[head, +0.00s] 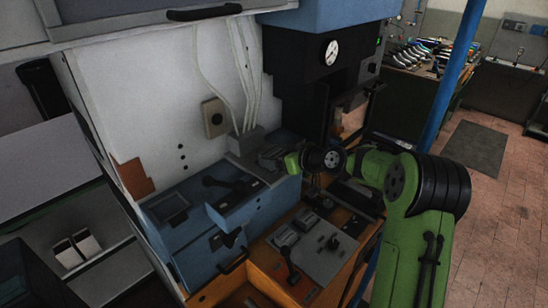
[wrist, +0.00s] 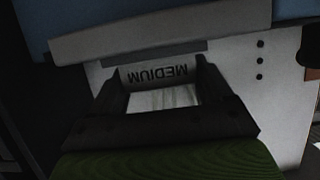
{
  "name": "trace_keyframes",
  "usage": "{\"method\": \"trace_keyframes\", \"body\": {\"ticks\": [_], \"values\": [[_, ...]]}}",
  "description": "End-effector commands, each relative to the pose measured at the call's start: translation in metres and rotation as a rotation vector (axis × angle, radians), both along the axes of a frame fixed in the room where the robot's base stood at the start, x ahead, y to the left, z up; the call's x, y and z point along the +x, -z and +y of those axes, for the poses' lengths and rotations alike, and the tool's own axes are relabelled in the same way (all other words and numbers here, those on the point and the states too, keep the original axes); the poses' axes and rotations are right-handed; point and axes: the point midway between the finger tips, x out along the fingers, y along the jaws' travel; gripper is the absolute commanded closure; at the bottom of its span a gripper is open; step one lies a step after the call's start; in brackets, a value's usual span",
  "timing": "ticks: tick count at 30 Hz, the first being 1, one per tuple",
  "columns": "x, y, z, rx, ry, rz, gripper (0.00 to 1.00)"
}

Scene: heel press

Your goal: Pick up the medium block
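The medium block (wrist: 158,74) is a pale grey piece with the word MEDIUM printed on it, upside down in the wrist view. My gripper (wrist: 161,82) has one dark finger at each end of the block, and the fingers appear shut on it. A paler striped surface shows between the lettered face and the gripper's palm. In the head view my gripper (head: 272,156) is at the end of the green arm, above the blue machine housing. The block is too small and dark to make out there.
The blue housing (head: 185,222) with levers stands left of the arm, below a white panel (head: 150,90). A control panel (head: 318,245) with levers lies in front. The dark press (head: 310,75) with a gauge rises behind. A blue post (head: 455,75) stands to the right.

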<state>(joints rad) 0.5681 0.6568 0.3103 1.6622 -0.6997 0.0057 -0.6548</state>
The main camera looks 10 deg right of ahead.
Motion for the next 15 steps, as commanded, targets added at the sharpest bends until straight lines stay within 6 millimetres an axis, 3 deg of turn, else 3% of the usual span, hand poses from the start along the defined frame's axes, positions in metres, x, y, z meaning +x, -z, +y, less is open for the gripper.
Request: {"method": "trace_keyframes", "body": {"ticks": [1, 6, 15], "values": [[-0.0001, 0.0005, 0.0001, 0.0, 0.0, 0.001, 0.43], [0.0001, -0.0003, 0.0003, 0.001, 0.0, -0.001, 0.67], [-0.0018, -0.0041, -0.0007, -0.002, 0.0, -0.003, 0.67]]}}
